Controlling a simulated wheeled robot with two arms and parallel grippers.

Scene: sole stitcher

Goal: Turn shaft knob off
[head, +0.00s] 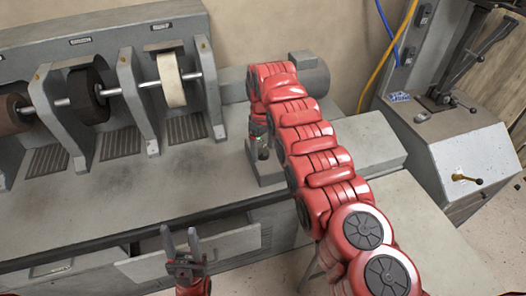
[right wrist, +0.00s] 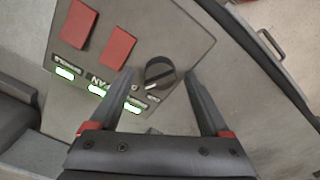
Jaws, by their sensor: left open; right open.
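A round black knob (right wrist: 160,73) with a raised grip bar is on a grey control panel (right wrist: 180,38) in the right wrist view. The bar lies slanted. My right gripper (right wrist: 159,75) is open, with a fingertip on each side of the knob in that view; I cannot tell whether they touch it. In the head view the right gripper is mostly hidden by my red right arm, beside the machine's front. My left gripper (head: 181,243) is open and empty, in front of the machine's lower edge. The knob is hidden in the head view.
The panel also has two red switches (right wrist: 118,47) and several lit green indicators (right wrist: 133,106). A grey machine (head: 100,190) with grinding wheels (head: 171,79) fills the left. Another grey machine (head: 470,160) with a brass-coloured lever (head: 466,179) stands right. Yellow and blue cables hang behind.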

